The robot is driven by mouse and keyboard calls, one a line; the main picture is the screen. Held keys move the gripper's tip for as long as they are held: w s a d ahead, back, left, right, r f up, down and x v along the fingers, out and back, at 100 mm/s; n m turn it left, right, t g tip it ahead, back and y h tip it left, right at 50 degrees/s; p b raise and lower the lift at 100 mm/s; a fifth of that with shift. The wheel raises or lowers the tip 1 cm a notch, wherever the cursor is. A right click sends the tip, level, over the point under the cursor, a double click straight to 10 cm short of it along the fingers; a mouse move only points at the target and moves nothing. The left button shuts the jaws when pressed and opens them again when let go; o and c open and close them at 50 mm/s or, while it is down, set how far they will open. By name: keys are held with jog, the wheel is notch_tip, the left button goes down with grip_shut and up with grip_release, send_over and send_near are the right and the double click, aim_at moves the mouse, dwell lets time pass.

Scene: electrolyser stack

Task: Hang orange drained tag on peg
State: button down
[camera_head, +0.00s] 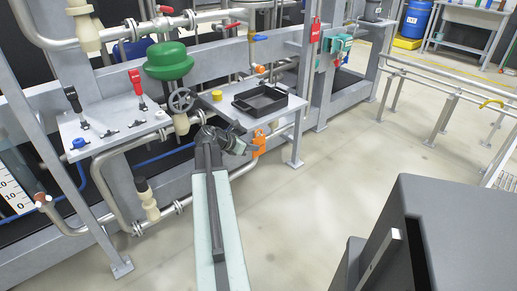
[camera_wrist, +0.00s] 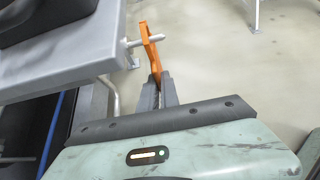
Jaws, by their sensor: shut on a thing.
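The orange tag (camera_head: 259,144) is at the front edge of the grey shelf, right of my gripper (camera_head: 248,150). In the wrist view the orange tag (camera_wrist: 153,58) stands nearly edge-on, and my gripper (camera_wrist: 158,88) is shut on its lower end. A pale peg (camera_wrist: 158,37) sticks out from the shelf edge (camera_wrist: 110,55). The peg shows on both sides of the tag's upper part and looks to pass through it. The hole itself is hard to make out at this angle.
A black tray (camera_head: 260,103) and a yellow cap (camera_head: 217,95) are on the shelf. A handwheel (camera_head: 181,100) and a green-domed valve (camera_head: 168,61) stand close to my arm. A red tag (camera_head: 315,30) hangs on a post.

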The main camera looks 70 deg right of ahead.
jog(key=shift+s+a, duration=0.5)
jog(key=shift+s, duration=0.25)
jog(key=shift+s+a, duration=0.45)
jog(key=shift+s, duration=0.25)
jog(key=shift+s+a, duration=0.1)
jog(key=s+a, duration=0.1)
jog(key=s, duration=0.1)
jog(key=shift+s+a, duration=0.4)
